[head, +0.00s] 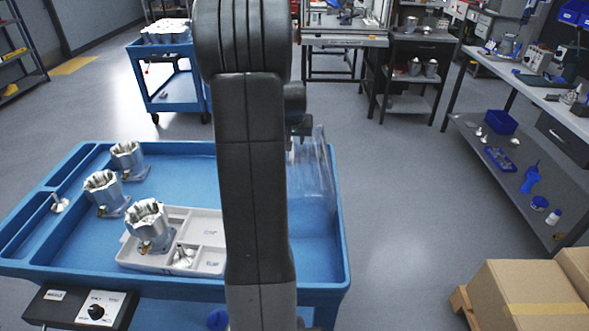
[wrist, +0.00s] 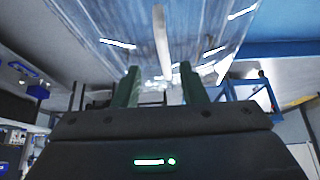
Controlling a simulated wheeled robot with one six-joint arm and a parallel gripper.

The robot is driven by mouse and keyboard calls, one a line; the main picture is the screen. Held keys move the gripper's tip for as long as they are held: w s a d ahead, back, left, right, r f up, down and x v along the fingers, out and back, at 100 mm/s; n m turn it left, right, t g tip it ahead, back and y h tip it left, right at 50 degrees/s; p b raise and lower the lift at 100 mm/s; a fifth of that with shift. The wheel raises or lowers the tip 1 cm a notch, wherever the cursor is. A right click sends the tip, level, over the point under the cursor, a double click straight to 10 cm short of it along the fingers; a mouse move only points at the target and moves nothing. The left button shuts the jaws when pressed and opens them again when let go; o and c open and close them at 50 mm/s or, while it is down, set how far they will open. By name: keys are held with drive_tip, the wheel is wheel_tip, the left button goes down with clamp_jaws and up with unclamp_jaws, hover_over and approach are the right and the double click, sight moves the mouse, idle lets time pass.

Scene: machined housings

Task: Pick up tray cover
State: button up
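The clear tray cover (head: 312,170) stands tilted at the right end of the blue cart top (head: 342,245), partly hidden behind my arm. My gripper (head: 302,128) is at the cover's upper edge in the head view, mostly hidden by the arm. In the wrist view, the two green fingers of my gripper (wrist: 160,88) are apart. The see-through cover (wrist: 115,25) fills the upper middle there, with a pale strip (wrist: 162,40) running down towards the gap between the fingers. I see space on both sides of the strip; contact is not visible.
A grey divided tray (head: 205,225) on the cart holds a metal housing (head: 149,224) and small parts. Two more housings stand behind it at the left. Another blue cart (head: 165,80) stands behind. A workbench is at the right, and cardboard boxes (head: 525,295) are at the front right.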

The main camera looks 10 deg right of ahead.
drive_tip(key=shift+x, duration=1.05)
drive_tip(key=w+f+p, duration=0.2)
drive_tip(key=f, duration=0.1)
drive_tip(key=shift+w, duration=0.4)
drive_tip(key=shift+w+f, duration=0.3)
drive_tip(key=shift+f, duration=0.3)
drive_tip(key=shift+c, duration=0.2)
clamp_jaws()
drive_tip(key=shift+r, duration=0.1)
